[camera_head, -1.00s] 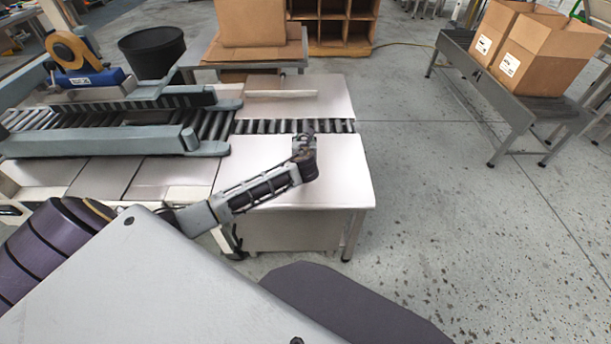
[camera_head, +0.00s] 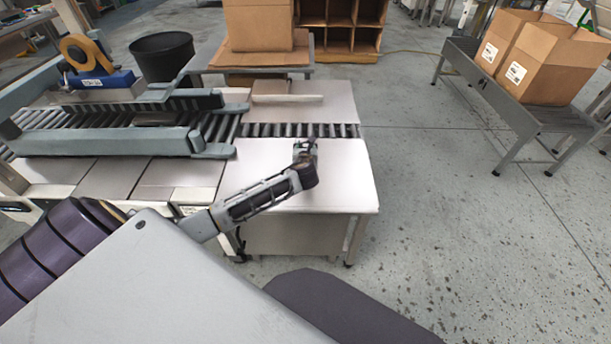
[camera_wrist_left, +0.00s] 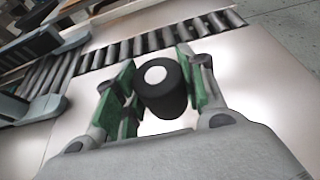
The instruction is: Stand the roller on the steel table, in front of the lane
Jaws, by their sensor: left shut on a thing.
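The roller (camera_wrist_left: 162,90) is a short black cylinder with a white disc on its end, seen in the left wrist view. My left gripper (camera_wrist_left: 158,92) is shut on it, with green finger pads on both sides. In the head view my left gripper (camera_head: 304,150) is over the near part of the steel table (camera_head: 335,185), just in front of the roller lane (camera_head: 300,130); the roller is too small to make out there. I cannot tell whether the roller touches the table. My right gripper is not in view.
A pale bar (camera_head: 287,99) lies on the table behind the lane. A conveyor with grey side rails (camera_head: 105,143) adjoins on the left. A black bin (camera_head: 162,58) and cardboard boxes (camera_head: 258,25) stand behind. The tabletop right of my gripper is clear.

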